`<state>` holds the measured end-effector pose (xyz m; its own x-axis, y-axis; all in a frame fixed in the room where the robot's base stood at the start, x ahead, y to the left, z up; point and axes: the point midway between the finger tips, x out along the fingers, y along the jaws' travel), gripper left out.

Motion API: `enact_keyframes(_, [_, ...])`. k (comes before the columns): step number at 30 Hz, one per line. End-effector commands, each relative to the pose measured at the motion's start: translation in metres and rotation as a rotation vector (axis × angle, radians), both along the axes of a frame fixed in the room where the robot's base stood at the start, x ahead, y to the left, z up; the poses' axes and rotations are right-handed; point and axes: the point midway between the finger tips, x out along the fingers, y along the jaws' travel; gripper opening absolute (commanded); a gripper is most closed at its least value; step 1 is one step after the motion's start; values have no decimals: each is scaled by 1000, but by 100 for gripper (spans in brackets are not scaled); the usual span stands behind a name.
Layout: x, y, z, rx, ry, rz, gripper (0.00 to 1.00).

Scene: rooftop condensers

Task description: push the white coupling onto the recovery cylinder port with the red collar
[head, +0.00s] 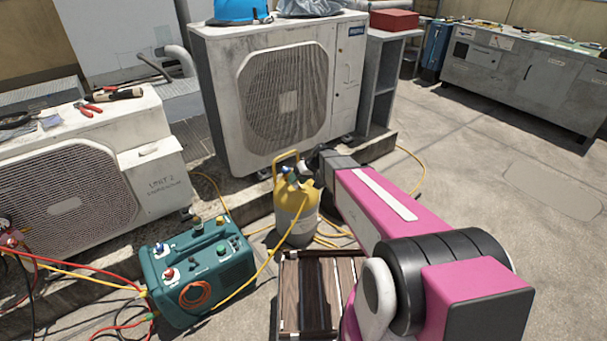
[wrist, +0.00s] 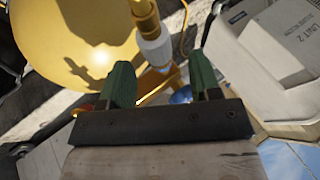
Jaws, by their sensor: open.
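The recovery cylinder (head: 297,212), yellow on top and grey below, stands on the ground in front of the large condenser; its yellow shoulder fills the upper left of the wrist view (wrist: 75,35). The white coupling (wrist: 155,50) shows in the wrist view below a brass fitting (wrist: 147,22), just beyond and between my fingertips. My gripper (wrist: 168,72) is open, with one green finger on each side and no clear contact. In the head view its fingers are largely hidden beside the cylinder top. I cannot make out the red collar clearly.
A teal recovery machine (head: 200,272) with hoses stands left of the cylinder. A brown slatted crate (head: 290,300) lies in front. A large condenser (head: 285,95) rises behind, with a lower unit (head: 75,185) at left. Yellow hoses trail across the ground. Open floor lies right.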

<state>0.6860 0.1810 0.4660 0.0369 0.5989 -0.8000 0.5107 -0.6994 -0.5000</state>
Motion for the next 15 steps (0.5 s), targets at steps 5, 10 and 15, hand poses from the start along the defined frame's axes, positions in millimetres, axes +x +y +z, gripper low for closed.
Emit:
enact_keyframes(5, [1,10,-14,-1,1,1,57])
enact_keyframes(10, [1,13,-18,0,1,-1,57])
enact_keyframes(15, [1,13,-18,-1,0,-1,57])
